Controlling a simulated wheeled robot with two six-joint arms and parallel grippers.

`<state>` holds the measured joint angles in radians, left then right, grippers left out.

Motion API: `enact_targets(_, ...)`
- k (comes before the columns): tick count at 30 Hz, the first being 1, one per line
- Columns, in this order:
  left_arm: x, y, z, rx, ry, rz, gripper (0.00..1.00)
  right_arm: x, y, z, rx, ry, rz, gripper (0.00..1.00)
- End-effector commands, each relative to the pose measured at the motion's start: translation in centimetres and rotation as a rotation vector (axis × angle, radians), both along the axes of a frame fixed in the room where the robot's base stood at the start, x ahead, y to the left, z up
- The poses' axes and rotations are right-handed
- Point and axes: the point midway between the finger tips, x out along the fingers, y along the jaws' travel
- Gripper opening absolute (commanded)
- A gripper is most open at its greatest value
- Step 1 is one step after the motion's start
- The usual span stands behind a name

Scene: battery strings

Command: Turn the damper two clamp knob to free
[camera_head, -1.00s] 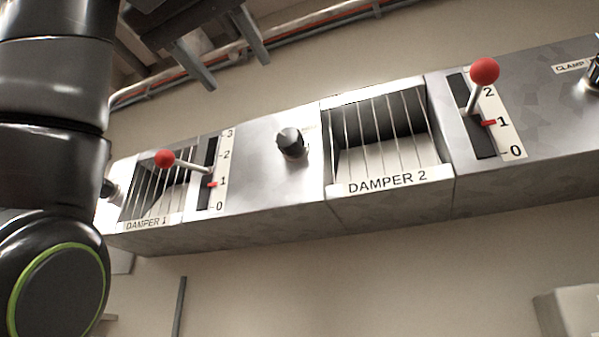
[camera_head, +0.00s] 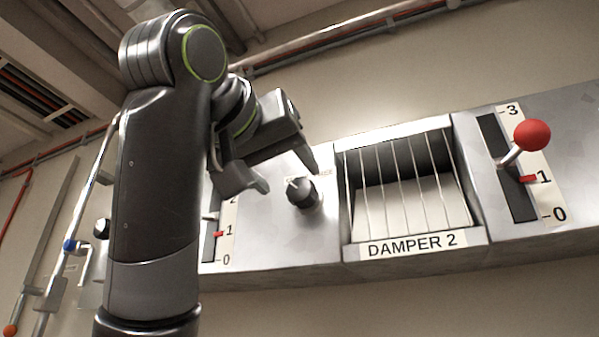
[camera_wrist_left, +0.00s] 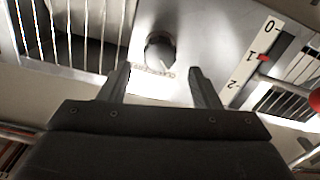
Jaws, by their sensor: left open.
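A black round clamp knob (camera_head: 304,194) sits on the metal panel just left of the DAMPER 2 grille (camera_head: 408,190). Its white pointer mark points up and left. A small label (camera_head: 322,174) above it is too small to read. In the left wrist view, which is upside down, the knob (camera_wrist_left: 160,48) shows beyond and between the two open fingertips (camera_wrist_left: 158,70). My right gripper is not in view.
The DAMPER 2 lever with a red ball (camera_head: 532,135) stands right of the grille, beside a numbered scale and a red mark at 1. My left arm hides most of the DAMPER 1 section. Pipes (camera_head: 75,215) run on the wall at left.

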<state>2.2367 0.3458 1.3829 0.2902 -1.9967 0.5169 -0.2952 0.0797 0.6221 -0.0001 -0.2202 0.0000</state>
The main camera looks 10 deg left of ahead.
Motion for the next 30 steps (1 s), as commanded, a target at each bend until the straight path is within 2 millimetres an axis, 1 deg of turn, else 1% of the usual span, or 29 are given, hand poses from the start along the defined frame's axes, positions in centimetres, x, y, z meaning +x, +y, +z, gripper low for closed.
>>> enact_targets(1, 0.7, -0.1, 0.5, 0.002, 0.003, -0.001, 0.57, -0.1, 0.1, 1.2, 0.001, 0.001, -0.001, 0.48)
enact_targets(9, 3.0, -0.6, 0.4, 0.002, 0.003, -0.001, 0.57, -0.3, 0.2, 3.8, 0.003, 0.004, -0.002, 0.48)
enact_targets(12, 4.4, -0.9, 0.2, 0.001, 0.004, -0.001, 0.57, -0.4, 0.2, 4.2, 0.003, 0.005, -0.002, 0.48)
enact_targets(16, 5.4, -1.1, 0.1, 0.000, 0.002, -0.001, 0.57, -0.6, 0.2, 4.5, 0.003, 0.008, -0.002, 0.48)
enact_targets(19, 5.7, -1.2, 0.0, 0.000, 0.002, -0.001, 0.57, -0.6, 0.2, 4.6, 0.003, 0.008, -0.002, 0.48)
enact_targets(26, 5.8, -1.2, 0.0, 0.000, 0.001, -0.001, 0.57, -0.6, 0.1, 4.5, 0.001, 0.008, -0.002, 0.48)
enact_targets(27, 5.7, -1.2, 0.0, 0.000, 0.001, -0.001, 0.55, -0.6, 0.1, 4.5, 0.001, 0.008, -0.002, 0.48)
enact_targets(30, 5.7, -1.2, 0.0, 0.000, 0.001, -0.001, 0.42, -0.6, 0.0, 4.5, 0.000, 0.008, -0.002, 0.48)
